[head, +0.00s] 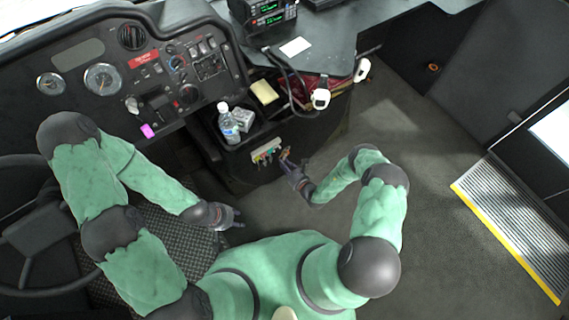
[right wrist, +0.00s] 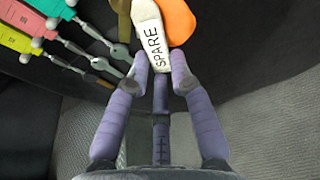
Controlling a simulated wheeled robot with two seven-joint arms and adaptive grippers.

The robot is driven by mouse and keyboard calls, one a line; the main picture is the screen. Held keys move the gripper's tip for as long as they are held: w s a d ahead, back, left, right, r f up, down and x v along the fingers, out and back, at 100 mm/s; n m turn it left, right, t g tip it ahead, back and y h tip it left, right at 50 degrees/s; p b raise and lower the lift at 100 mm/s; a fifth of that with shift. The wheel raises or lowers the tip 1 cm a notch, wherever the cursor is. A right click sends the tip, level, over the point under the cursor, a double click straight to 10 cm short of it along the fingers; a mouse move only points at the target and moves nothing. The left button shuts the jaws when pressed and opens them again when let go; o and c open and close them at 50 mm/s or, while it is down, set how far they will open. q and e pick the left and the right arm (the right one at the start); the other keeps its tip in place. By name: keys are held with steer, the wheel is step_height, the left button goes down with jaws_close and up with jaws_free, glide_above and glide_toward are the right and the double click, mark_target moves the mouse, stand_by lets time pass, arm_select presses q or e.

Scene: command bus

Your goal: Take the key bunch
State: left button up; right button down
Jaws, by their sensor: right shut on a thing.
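The key bunch shows in the right wrist view as a white tag marked SPARE (right wrist: 150,35), with an orange tag (right wrist: 178,20) and a brass-coloured piece beside it. My right gripper (right wrist: 162,68) is shut on the white tag's lower end. In the head view my right gripper (head: 285,160) is at the console's front face, at the right end of a row of hung keys. The bunch is small there and partly hidden by the fingers. My left gripper (head: 238,218) is away from it, beside the driver's seat, with its fingers apart and empty.
Above are a water bottle (head: 229,124), a yellow pad (head: 264,92) and a corded handset (head: 320,98). Floor to the right is clear up to a yellow-edged step (head: 505,242).

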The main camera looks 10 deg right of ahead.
steer(key=shift+s+d+p, duration=0.15)
steer(key=shift+s+d, duration=0.15)
steer(key=shift+s, duration=0.5)
steer(key=shift+s+d+p, duration=0.1)
steer(key=shift+s+d, duration=0.15)
steer(key=shift+s, duration=0.5)
steer(key=shift+s+d+p, duration=0.15)
steer(key=shift+s+d, duration=0.15)
steer(key=shift+s, duration=0.5)
